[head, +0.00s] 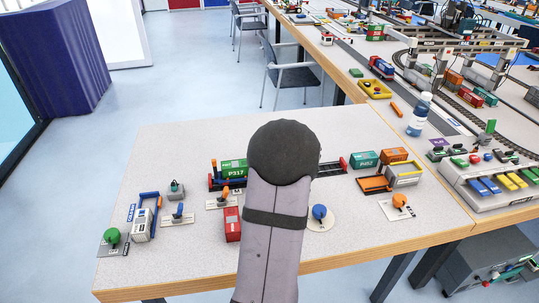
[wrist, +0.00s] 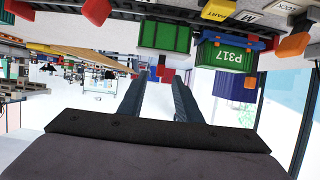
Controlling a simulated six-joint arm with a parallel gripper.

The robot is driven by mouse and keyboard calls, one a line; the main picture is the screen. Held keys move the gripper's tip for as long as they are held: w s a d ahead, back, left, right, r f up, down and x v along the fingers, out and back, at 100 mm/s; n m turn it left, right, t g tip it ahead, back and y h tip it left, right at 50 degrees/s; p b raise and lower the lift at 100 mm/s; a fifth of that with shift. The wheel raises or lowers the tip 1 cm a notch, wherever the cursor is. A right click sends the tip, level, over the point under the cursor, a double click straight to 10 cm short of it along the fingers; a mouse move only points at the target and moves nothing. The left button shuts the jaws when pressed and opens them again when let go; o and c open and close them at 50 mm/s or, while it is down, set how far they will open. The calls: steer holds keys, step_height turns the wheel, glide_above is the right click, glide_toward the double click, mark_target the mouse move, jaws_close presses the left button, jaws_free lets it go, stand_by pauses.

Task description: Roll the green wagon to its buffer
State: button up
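A green container marked P317 (head: 233,169) rides on a blue wagon on the track at the table's middle; it also shows upside down in the wrist view (wrist: 222,56). Beside it in the wrist view is a second green body (wrist: 164,36), apart from P317; my arm hides it in the head view. I cannot tell for certain which is the green wagon. A red end block, seemingly a buffer (head: 343,163), stands at the track's right end and shows in the wrist view (wrist: 97,10). My gripper (wrist: 155,84) is open, its two fingers apart with nothing between them; my arm hides it in the head view.
A teal container (head: 364,159) and an orange container (head: 394,155) stand right of the track. A red container (head: 232,225) and several levers stand nearer the front edge. A bottle (head: 419,114) and a button panel (head: 491,185) lie right. The table's back left is clear.

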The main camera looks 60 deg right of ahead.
steer(key=shift+p+x, duration=0.35)
steer(key=shift+x, duration=2.85)
jaws_close()
